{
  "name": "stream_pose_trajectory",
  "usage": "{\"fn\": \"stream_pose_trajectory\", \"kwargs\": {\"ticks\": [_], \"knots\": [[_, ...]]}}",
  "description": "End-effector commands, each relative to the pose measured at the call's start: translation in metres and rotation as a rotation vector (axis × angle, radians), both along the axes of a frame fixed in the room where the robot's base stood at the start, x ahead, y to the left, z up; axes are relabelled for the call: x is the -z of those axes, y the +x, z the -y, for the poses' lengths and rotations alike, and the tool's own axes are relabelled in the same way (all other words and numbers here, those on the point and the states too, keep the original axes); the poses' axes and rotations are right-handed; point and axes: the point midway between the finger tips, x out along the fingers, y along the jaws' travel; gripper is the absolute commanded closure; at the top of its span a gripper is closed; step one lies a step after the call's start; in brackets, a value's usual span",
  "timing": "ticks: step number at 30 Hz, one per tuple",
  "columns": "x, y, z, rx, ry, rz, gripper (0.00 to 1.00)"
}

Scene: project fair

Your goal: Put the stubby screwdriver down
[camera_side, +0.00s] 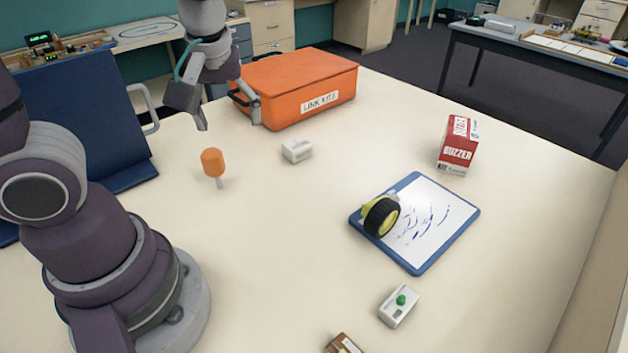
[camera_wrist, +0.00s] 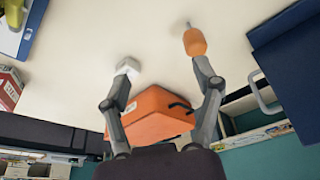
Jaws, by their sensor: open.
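The stubby screwdriver (camera_side: 212,162) has a fat orange handle and a short grey shaft. In the side view it is at the left of the cream table, handle towards the back and shaft towards the front; I cannot tell whether it lies flat or stands. My gripper (camera_side: 229,124) is open, with its fingers spread wide and nothing between them, above the table behind the screwdriver. In the wrist view the screwdriver (camera_wrist: 195,41) is just beyond the tip of the right finger of my gripper (camera_wrist: 160,69), which slightly overlaps the handle's end.
An orange case (camera_side: 300,88) stands behind my gripper. A small white block (camera_side: 297,150) is right of the screwdriver. The table's middle is clear.

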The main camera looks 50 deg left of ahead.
Motion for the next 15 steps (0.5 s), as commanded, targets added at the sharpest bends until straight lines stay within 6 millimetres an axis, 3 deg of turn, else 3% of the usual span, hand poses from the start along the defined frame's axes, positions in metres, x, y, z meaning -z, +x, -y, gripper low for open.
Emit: {"fn": "stream_pose_trajectory", "kwargs": {"ticks": [3, 7, 10, 15], "knots": [[-0.020, -0.016, 0.027, 0.473, -0.024, 0.076, 0.35], [-0.030, -0.030, 0.049, 0.866, 0.042, 0.138, 0.35], [-0.032, -0.036, 0.058, 1.009, 0.082, 0.159, 0.35], [-0.032, -0.037, 0.060, 1.045, 0.092, 0.160, 0.35]]}}
